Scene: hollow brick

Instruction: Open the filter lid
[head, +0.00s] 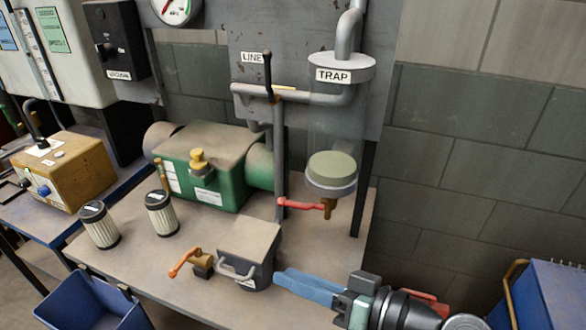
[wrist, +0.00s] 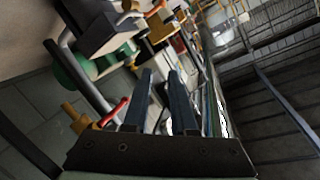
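The filter box (head: 245,270) is a dark box at the front edge of the bench in the head view. Its flat lid (head: 247,240) is down, with a grey bar handle (head: 236,271) at the front left. My gripper (head: 280,279) reaches in from the right, its blue fingers pointing left, with the tips close to the box's right side. I cannot tell whether they touch it. In the wrist view my gripper (wrist: 161,74) shows two parted fingers with nothing held between them. A dark box at the upper left there looks like the filter box (wrist: 95,30).
An orange-handled valve (head: 190,262) sits left of the box. Two pleated filter cartridges (head: 160,213) stand further left. A red-handled drain valve (head: 300,204) hangs under the trap (head: 335,130) behind. The green pump (head: 215,170) is at the back. A blue bin (head: 85,305) is front left.

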